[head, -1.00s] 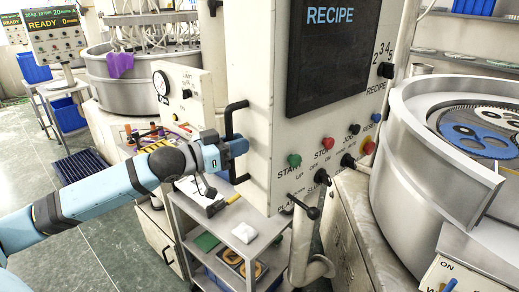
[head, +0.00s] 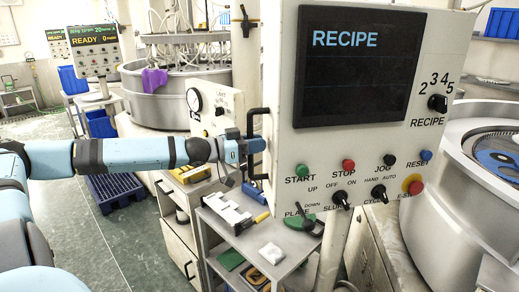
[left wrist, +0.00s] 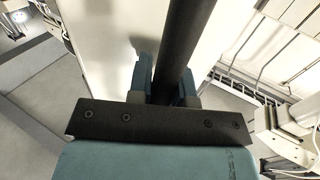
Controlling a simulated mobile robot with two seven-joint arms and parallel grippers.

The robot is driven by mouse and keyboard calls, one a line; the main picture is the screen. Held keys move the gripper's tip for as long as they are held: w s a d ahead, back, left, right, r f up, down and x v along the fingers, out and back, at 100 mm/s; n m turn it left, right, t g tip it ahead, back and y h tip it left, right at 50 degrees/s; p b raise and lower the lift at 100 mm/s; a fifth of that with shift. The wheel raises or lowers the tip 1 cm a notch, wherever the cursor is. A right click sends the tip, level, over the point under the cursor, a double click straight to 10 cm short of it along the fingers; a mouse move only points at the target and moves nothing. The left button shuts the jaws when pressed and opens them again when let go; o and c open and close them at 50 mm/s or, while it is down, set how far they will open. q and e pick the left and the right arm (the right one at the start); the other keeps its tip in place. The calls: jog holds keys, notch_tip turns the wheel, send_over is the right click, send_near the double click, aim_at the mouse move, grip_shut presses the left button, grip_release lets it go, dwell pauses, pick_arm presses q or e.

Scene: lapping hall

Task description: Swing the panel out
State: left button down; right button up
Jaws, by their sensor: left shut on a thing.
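The control panel (head: 300,152) is a cream box with a dark RECIPE screen (head: 357,70), buttons and knobs on its front face. A black bar handle (head: 251,124) stands upright on its left side. My left gripper (head: 246,148) is shut on this handle. In the left wrist view, the dark bar (left wrist: 177,50) runs between the two blue fingers of the left gripper (left wrist: 167,88), beside the pale panel side (left wrist: 110,45). The fingertips are partly hidden by the bar and the gripper body. My right gripper is not in view.
A grey cart (head: 262,238) with small items stands below the panel. A large round lapping machine (head: 485,185) is close on the right. Another round machine (head: 160,100) and a gauge box (head: 212,103) stand behind. Green floor (head: 120,235) is open at the lower left.

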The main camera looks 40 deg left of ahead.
pick_arm(q)
jog(key=shift+w+a, duration=0.4)
jog(key=shift+a, duration=0.1)
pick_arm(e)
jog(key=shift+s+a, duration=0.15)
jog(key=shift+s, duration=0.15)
pick_arm(q)
jog(key=c, duration=1.1)
grip_release()
jog(key=shift+o, duration=0.2)
